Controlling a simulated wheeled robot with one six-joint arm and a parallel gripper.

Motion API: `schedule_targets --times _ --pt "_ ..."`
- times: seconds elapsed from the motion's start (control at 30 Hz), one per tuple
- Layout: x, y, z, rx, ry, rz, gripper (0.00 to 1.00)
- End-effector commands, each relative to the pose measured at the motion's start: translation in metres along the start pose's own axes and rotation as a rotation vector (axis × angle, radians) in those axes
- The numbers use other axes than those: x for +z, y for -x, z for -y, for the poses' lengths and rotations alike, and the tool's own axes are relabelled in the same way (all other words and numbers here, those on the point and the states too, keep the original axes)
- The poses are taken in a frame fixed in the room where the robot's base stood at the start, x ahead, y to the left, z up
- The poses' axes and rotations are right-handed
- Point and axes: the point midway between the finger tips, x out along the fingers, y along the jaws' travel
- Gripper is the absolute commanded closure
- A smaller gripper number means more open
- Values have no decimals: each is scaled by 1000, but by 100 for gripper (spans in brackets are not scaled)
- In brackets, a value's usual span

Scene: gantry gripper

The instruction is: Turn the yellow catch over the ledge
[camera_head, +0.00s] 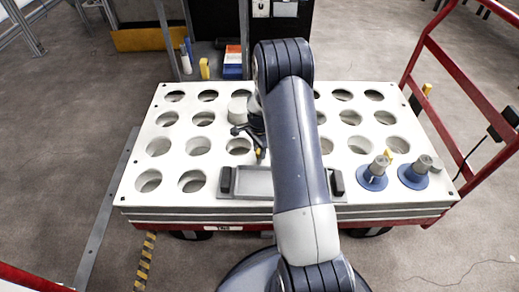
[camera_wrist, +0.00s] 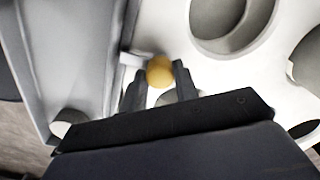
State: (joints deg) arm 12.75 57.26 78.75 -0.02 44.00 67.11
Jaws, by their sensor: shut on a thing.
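The yellow catch (camera_wrist: 160,70) shows in the wrist view as a small round yellow end between the two dark fingertips of my gripper (camera_wrist: 159,78). My gripper is shut on it. A small pale tab (camera_wrist: 134,60) sticks out just left of the catch, beside the grey tray (camera_wrist: 85,60); it may be the ledge, but I cannot tell whether the catch lies over it. In the head view my gripper (camera_head: 257,148) is low over the white plate, behind the tray (camera_head: 257,181), with a bit of yellow at its fingers. My arm hides part of the tray.
The white plate (camera_head: 136,197) has rows of round holes. Two blue-based fittings (camera_head: 373,180) with grey tops stand at its front right. The tray has black handles (camera_head: 226,180). A red rail (camera_head: 455,85) rises at the right. Small boxes (camera_head: 233,60) stand behind the plate.

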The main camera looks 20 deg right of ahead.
Motion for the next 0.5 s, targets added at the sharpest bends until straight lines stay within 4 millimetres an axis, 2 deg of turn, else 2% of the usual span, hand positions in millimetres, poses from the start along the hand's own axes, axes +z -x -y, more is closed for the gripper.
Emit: schedule_targets --times 0.03,0.07,0.1,0.3,0.5 --pt "0 0 0 -1 -1 0 94" --pt "0 0 0 -1 -1 0 69" --pt "0 0 0 -1 -1 0 65" --pt "0 0 0 -1 0 0 50" --pt "0 0 0 0 0 0 50"
